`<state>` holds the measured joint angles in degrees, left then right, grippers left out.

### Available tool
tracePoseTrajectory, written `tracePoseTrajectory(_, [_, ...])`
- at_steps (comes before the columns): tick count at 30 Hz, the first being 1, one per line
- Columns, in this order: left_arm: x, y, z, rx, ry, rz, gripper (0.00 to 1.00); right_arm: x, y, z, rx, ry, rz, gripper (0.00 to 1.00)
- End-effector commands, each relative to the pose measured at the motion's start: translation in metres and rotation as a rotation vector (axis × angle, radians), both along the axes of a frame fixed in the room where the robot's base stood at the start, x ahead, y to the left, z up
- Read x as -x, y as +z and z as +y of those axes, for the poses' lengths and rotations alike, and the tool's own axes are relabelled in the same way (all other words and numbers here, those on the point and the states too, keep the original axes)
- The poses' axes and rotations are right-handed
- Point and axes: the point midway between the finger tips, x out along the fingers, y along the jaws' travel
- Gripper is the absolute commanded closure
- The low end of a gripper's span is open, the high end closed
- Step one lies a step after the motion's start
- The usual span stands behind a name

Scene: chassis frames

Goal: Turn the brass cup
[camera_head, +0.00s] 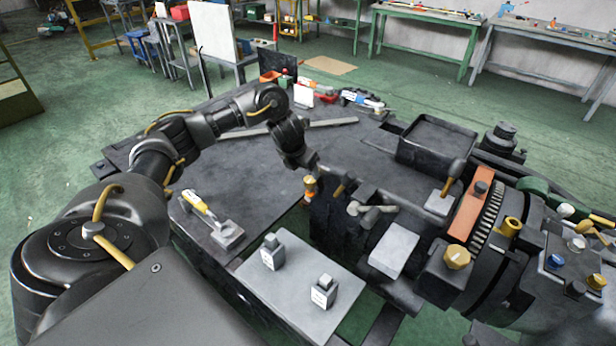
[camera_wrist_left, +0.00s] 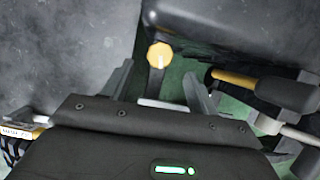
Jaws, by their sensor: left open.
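A small brass-coloured round piece, which looks like the brass cup (camera_head: 310,186), is at the left end of the machine in the head view. In the left wrist view the brass cup (camera_wrist_left: 159,54) shows as a round golden face on a dark stem. My left gripper (camera_head: 312,166) hangs just above it, pointing down. In the left wrist view the open fingers of my left gripper (camera_wrist_left: 160,74) lie to either side of the stem, with the cup a little beyond them. I cannot tell whether they touch it. My right gripper is not in view.
A yellow-and-black lever (camera_wrist_left: 236,80) stands close on the right of the gripper. The lathe-like machine (camera_head: 395,250) fills the right, with a black tray (camera_head: 436,140) behind. A grey plate (camera_head: 300,285) with two small blocks lies in front. The dark tabletop (camera_head: 250,175) is mostly clear.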

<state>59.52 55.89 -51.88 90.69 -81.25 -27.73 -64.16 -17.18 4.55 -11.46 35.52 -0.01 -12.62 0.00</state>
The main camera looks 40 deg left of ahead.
Motion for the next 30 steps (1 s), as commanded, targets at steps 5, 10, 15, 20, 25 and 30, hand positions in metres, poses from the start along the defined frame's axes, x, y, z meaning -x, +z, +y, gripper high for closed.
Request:
tracePoseTrajectory(5, [0.011,0.033,0.0,-0.003,-0.001,-0.004,0.41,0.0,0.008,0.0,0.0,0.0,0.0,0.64])
tracePoseTrajectory(10, [0.017,0.045,0.0,-0.002,0.001,-0.002,0.41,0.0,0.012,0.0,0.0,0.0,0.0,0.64])
tracePoseTrajectory(15, [0.019,0.046,-0.001,-0.001,0.001,0.0,0.41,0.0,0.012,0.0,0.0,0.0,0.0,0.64])
tracePoseTrajectory(20, [0.019,0.046,-0.001,0.0,0.001,0.0,0.41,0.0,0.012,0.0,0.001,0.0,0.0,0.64])
tracePoseTrajectory(25, [0.019,0.046,-0.001,0.0,0.001,0.0,0.41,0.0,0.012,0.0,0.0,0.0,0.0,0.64])
tracePoseTrajectory(30, [0.019,0.049,-0.001,0.0,0.001,0.0,0.41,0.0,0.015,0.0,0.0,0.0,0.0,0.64])
